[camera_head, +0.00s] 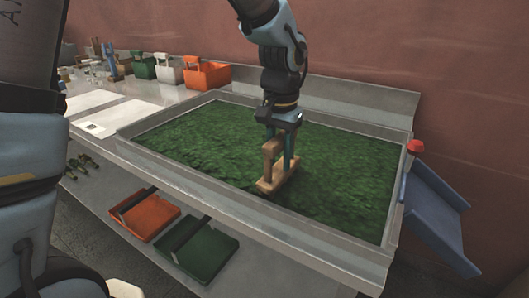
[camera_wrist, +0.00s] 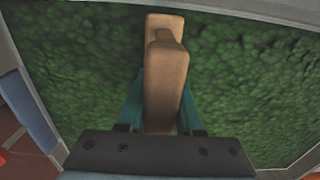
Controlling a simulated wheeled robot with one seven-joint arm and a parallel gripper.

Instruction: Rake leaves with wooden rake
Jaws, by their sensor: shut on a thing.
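My gripper (camera_head: 282,152) is shut on the wooden rake (camera_head: 277,182), a light brown tool with an upright handle frame and a flat block at its lower end. The rake is upright over the middle of the leaf bed (camera_head: 205,138), a wide grey-rimmed tray filled with green leaves. Its lower block is at the leaf surface; I cannot tell how deep it sits. In the wrist view the rake (camera_wrist: 165,85) stands between the two teal fingers, with leaves (camera_wrist: 70,70) on both sides. The underside of the rake is hidden.
A blue chute (camera_head: 437,215) with a red knob (camera_head: 415,147) is at the tray's right end. Orange (camera_head: 208,75), white (camera_head: 168,70) and green (camera_head: 143,66) handled containers stand at the back left. Orange (camera_head: 146,214) and green (camera_head: 198,248) dustpan-like trays lie on the lower shelf.

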